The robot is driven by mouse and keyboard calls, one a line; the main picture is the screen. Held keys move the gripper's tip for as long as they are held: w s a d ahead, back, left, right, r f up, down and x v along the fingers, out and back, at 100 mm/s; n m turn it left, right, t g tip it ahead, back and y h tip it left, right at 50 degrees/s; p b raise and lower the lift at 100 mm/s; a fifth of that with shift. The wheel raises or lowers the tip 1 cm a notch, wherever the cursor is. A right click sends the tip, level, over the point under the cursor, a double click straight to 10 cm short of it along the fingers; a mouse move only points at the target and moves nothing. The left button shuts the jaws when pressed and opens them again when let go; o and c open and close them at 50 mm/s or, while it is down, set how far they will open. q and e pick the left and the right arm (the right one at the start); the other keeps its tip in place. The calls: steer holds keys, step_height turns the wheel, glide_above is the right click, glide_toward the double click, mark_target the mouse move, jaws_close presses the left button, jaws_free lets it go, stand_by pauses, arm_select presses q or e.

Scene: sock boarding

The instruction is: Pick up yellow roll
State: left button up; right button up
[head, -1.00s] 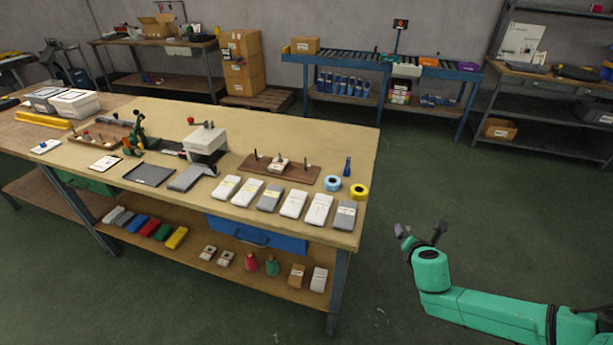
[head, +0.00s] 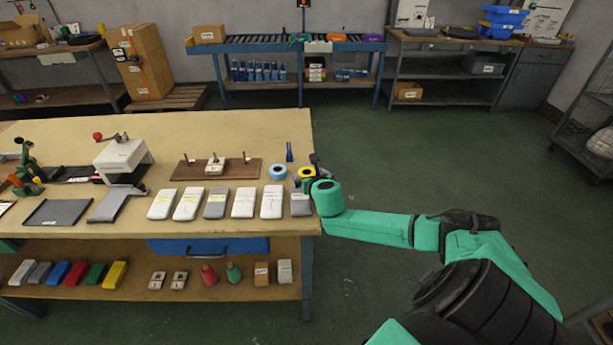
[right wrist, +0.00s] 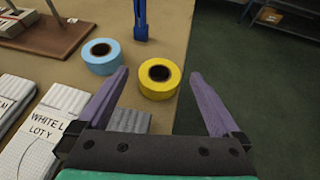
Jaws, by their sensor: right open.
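The yellow roll (head: 306,172) lies flat near the right end of the table, partly covered by my right gripper in the head view. In the right wrist view the yellow roll (right wrist: 159,79) shows whole, with its dark core facing up. It lies ahead of and between the two purple fingers. My right gripper (right wrist: 160,102) is open and empty, with its fingertips near the roll's near side. In the head view my right gripper (head: 314,168) is at the table's right edge. My left gripper is not in view.
A light blue roll (right wrist: 102,56) lies just left of the yellow roll. A dark blue tool (right wrist: 141,20) stands behind them. White and grey packs (head: 243,203) line the table front. A brown board (head: 205,169) with pegs lies further left. Floor is clear right of the table.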

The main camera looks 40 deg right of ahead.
steer(key=shift+x, duration=0.85)
steer(key=shift+s, duration=0.1)
steer(key=c, duration=1.4)
